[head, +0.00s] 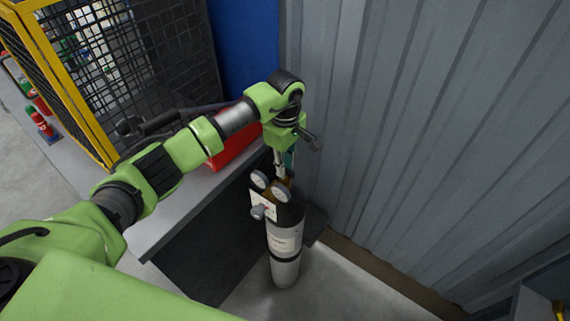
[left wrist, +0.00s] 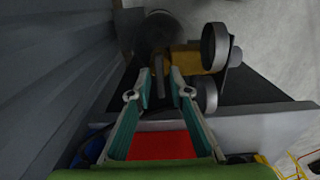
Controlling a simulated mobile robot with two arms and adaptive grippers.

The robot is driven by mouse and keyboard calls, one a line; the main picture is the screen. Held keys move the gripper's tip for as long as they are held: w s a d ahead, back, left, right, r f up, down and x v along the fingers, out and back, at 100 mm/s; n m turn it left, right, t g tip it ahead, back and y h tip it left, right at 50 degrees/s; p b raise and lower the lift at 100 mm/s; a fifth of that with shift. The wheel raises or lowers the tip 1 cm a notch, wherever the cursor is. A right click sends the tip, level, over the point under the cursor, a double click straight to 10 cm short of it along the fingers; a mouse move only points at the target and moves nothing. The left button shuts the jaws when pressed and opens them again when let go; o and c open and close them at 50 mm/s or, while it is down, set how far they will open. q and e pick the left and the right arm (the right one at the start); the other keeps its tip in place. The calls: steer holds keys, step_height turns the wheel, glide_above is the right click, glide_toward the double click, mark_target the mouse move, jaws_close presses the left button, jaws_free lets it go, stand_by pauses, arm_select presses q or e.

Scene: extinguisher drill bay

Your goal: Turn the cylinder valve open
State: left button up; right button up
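The gas cylinder (head: 285,265) stands upright on the floor, with a dark upper part, a pale lower part and a label. At its top are a brass valve body (left wrist: 190,58) and two round gauges (head: 280,190), which also show in the left wrist view (left wrist: 215,47). My left gripper (head: 285,173) points down just above the valve. In the left wrist view its teal fingers (left wrist: 162,84) are apart, with a narrow grey part of the valve showing between the tips. Contact with it cannot be made out. My right gripper is not in view.
A corrugated grey wall (head: 430,130) rises close behind and right of the cylinder. A grey-topped bench (head: 175,210) stands at left, with a red box (head: 235,148) on it. A mesh cage with a yellow frame (head: 75,110) stands farther left. Floor in front is clear.

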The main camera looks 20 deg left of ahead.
arm_select(q)
jaws_close()
steer(key=n+b, duration=0.2)
steer(key=n, duration=0.1)
steer(key=shift+f+b, duration=0.15)
steer(key=shift+b, duration=0.15)
steer(key=n+b, duration=0.3)
steer(key=n, duration=0.2)
steer(key=shift+n, duration=0.3)
steer(key=n+b, duration=0.2)
steer(key=n, duration=0.3)
steer(key=shift+b, duration=0.3)
steer(key=shift+r+n+b, duration=0.2)
steer(key=shift+n+b, duration=0.4)
steer(key=shift+n, duration=1.5)
